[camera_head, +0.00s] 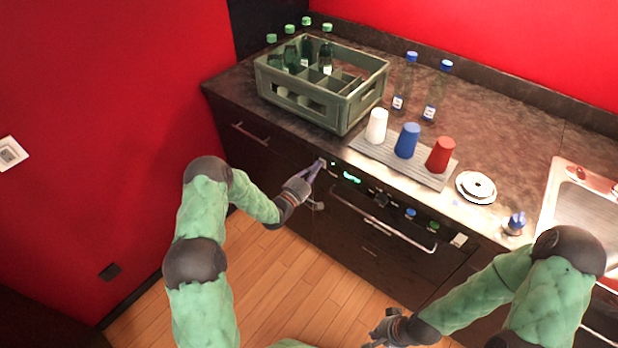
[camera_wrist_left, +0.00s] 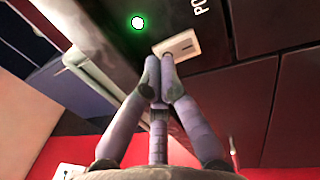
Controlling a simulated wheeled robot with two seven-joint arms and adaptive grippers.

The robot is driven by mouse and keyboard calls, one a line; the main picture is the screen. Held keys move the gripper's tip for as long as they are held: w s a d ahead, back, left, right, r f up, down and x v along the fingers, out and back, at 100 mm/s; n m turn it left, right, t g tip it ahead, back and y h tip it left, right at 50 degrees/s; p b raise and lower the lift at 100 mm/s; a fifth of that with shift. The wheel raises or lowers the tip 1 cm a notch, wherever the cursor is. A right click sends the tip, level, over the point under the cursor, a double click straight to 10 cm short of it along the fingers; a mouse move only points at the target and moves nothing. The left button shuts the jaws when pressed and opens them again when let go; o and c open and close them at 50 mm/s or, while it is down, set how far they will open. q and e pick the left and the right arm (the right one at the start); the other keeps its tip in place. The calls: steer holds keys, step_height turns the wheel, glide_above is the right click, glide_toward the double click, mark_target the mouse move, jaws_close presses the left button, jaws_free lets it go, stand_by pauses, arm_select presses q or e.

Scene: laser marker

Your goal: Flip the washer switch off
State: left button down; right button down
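The washer's dark front panel (camera_head: 385,212) runs under the counter edge, with a lit green display (camera_head: 351,177). A white switch plate (camera_wrist_left: 184,45) shows in the left wrist view beside a glowing green-ringed light (camera_wrist_left: 138,22) and partly cut-off lettering. My left gripper (camera_head: 320,163) is at the panel's left end. In the left wrist view its fingertips (camera_wrist_left: 158,68) are together at the switch's lower left edge and hide part of it; contact is unclear. My right gripper (camera_head: 376,336) is low at the bottom edge, away from the panel, its fingers barely visible.
On the counter stand a green bottle crate (camera_head: 345,110), a tray (camera_head: 375,158) with white, blue and red cups, two bottles, and stacked white plates (camera_head: 476,187). A sink (camera_head: 585,210) is at right. The floor (camera_head: 270,285) before the cabinets is clear.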

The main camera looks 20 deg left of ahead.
arm_select(q)
steer(key=shift+w+d, duration=0.15)
steer(key=shift+w, duration=0.2)
arm_select(e)
steer(key=shift+f, duration=0.1)
arm_select(q)
steer(key=shift+r, duration=0.1)
steer(key=shift+w+d+r+g+p, duration=0.1)
steer(key=shift+w+g+p, duration=0.15)
steer(key=shift+g+p, duration=0.15)
arm_select(e)
steer(key=shift+r, duration=0.45)
steer(key=shift+s, duration=0.1)
